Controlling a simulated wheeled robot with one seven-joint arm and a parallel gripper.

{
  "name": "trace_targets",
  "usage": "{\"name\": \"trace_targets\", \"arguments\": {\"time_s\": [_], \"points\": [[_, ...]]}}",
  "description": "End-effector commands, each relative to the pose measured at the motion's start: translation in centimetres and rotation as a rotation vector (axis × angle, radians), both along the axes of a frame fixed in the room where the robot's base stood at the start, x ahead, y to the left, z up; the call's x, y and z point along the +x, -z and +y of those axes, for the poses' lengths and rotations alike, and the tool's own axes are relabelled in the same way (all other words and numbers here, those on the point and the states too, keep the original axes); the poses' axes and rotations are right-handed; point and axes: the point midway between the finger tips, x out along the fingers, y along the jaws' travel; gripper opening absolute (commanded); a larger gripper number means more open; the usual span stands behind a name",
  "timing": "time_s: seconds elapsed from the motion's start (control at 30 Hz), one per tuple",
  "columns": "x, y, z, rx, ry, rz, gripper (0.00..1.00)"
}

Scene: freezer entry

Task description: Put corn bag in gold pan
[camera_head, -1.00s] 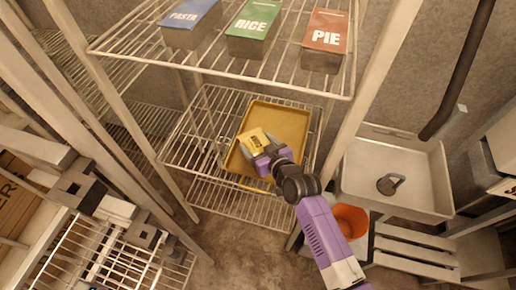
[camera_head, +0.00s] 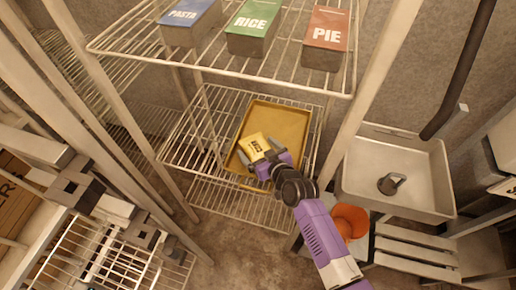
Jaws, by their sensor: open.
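The gold pan (camera_head: 288,115) lies flat on the lower wire shelf, in the middle of the view. The yellow corn bag (camera_head: 254,146) rests over the pan's left part, tilted a little, its print too small to read surely. My gripper (camera_head: 261,155) is purple with grey fingers and reaches over the pan's front edge from the lower right. Its fingers are spread at the near end of the bag. The bag's near end is partly hidden by the gripper.
The upper wire shelf holds a blue pasta box (camera_head: 190,22), a green rice box (camera_head: 254,28) and a red pie box (camera_head: 325,38). A metal sink (camera_head: 410,160) is at the right, with an orange bucket (camera_head: 350,220) below it. Shelf posts flank the pan.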

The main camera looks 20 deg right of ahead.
Motion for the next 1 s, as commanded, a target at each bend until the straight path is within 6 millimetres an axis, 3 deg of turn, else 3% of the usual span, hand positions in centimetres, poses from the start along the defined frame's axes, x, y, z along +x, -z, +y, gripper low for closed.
{"name": "trace_targets", "arguments": {"time_s": [0.2,0.7,1.0], "points": [[-0.2,-0.4,0.0,0.000,0.000,0.000,0.95],[-6.3,-2.9,-1.0,-0.001,0.000,0.000,0.95],[-6.9,-3.1,-1.1,0.000,0.000,0.000,0.95]]}}
